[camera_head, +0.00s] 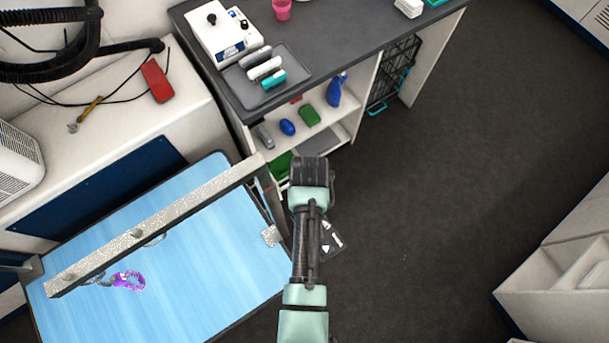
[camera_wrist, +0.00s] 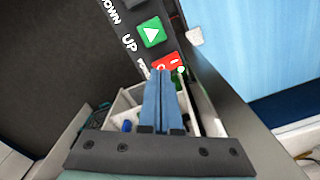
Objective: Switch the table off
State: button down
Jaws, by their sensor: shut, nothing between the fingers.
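The grooming table (camera_head: 190,265) has a light blue top, and its edge also shows in the wrist view (camera_wrist: 250,35). A dark control panel (camera_head: 334,243) sits beside the table's right edge, partly hidden by my arm. In the wrist view the panel (camera_wrist: 129,22) carries DOWN and UP lettering, a green button (camera_wrist: 152,32) with a white triangle, and a red switch (camera_wrist: 172,61). My gripper (camera_wrist: 165,72) is shut and empty, its blue fingertips overlapping the red switch's lower edge in the picture. Whether they touch it I cannot tell. The label beside the switch is partly covered.
A shelf unit with a dark counter (camera_head: 330,40) stands just beyond my gripper. The dark floor (camera_head: 450,150) at the right is clear up to a white cabinet (camera_head: 560,260).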

jog(key=shift+f+b, duration=0.7)
jog(key=shift+f, duration=0.25)
dwell(0.7)
jog(key=shift+r, duration=0.1)
notch_tip(320, 180, up, 7)
jog(key=p, duration=0.7)
dwell(0.7)
